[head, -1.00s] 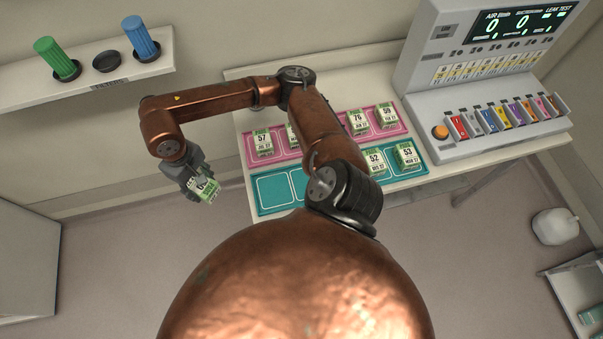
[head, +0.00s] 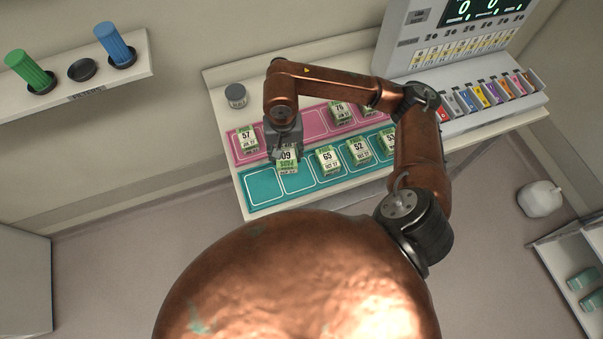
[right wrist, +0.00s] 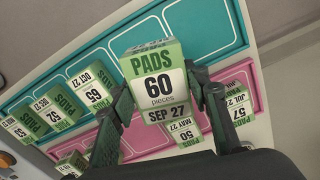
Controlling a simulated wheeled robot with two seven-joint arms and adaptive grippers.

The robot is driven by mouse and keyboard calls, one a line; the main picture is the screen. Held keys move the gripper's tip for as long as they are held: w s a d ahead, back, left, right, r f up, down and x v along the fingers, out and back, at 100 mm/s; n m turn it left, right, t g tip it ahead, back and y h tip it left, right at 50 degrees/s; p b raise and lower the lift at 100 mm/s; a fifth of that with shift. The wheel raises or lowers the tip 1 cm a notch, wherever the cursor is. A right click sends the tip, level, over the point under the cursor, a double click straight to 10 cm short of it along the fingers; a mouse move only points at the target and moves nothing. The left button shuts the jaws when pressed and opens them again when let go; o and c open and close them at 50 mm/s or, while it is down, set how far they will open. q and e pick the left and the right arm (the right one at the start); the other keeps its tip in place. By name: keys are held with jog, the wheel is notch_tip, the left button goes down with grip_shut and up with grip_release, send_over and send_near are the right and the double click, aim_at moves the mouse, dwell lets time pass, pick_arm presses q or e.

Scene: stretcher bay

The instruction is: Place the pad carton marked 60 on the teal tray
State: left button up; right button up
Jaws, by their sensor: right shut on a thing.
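The pad carton marked 60 (head: 288,167) is green and white; its label also shows upright in the right wrist view (right wrist: 158,86). My right gripper (head: 285,151) is shut on it, with a finger on each side in the right wrist view (right wrist: 167,98). The carton appears over the teal tray (head: 265,194), around its second slot from the left; any gap beneath it is hard to tell. The tray's two leftmost slots look empty. Cartons 65 (head: 327,159), 52 (head: 358,152) and 53 (head: 387,142) stand in slots further right. My left gripper is out of view.
The pink tray (head: 312,122) lies behind the teal one, with carton 57 (head: 246,138), carton 76 (head: 339,112) and others. A small grey jar (head: 236,95) stands at the back left. A console with coloured modules (head: 480,98) stands right.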

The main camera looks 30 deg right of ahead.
aim_at(295, 161)
jog(key=s+m, duration=0.1)
jog(key=m, duration=0.1)
jog(key=s+m, duration=0.1)
jog(key=m, duration=0.1)
jog(key=s+d+m+p, duration=0.1)
jog(key=m, duration=0.2)
jog(key=shift+s+r, duration=0.2)
jog(key=shift+r, duration=0.15)
jog(key=s+d+r+m+p, duration=0.15)
jog(key=s+m, duration=0.45)
jog(key=m, duration=0.7)
jog(key=s+d+r+m+p, duration=0.1)
jog(key=s+m+p, duration=0.35)
jog(key=m, duration=0.85)
jog(key=w+f, duration=0.3)
jog(key=w+a+f+b, duration=0.1)
jog(key=w+f, duration=0.1)
jog(key=w, duration=0.2)
jog(key=w+f, duration=0.3)
jog(key=w, duration=0.1)
jog(key=shift+w+a+f, duration=0.15)
jog(key=shift+f, duration=0.15)
jog(key=shift+w+f, duration=0.5)
jog(key=shift+f, duration=0.2)
notch_tip(295, 161, down, 3)
jog(key=shift+r+p, duration=0.1)
jog(key=shift+p, duration=0.3)
